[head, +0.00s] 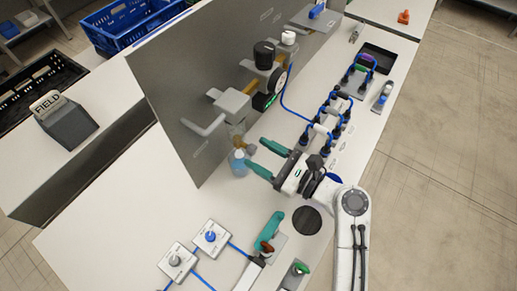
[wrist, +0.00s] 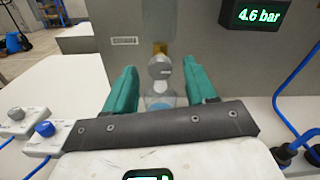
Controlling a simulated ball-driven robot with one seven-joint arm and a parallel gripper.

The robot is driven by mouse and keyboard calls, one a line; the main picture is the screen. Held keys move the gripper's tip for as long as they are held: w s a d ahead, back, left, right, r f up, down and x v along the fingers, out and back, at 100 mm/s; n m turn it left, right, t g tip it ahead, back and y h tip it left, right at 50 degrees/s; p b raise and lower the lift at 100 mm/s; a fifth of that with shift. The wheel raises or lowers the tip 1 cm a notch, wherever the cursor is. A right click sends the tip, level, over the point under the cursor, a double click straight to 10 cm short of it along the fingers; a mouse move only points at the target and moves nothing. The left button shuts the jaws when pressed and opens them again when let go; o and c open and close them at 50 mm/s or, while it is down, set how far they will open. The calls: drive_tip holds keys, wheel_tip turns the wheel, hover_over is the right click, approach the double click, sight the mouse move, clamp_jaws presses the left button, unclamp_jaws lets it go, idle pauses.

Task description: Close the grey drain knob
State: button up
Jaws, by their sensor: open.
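A round grey knob (wrist: 160,68) with a pale mark sits on a brass fitting in front of the grey panel; I take it as the drain knob. In the wrist view it appears between my two teal fingers. A clear bottle (wrist: 160,102) with blue liquid is below it, and the bottle shows in the head view (head: 238,164). My gripper (head: 256,152) is open and empty, pointing at the panel; its fingers also flank the knob in the wrist view (wrist: 160,74). The gap between fingertips and knob is hard to judge.
A gauge display (wrist: 258,14) reads 4.6 bar. Hose couplings (head: 325,128) stand to the right. Two plates with a blue knob (head: 211,237) and another grey knob (head: 175,261) are at lower left.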

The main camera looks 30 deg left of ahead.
drive_tip(key=shift+a, duration=0.6)
drive_tip(key=shift+c, duration=0.5)
clamp_jaws()
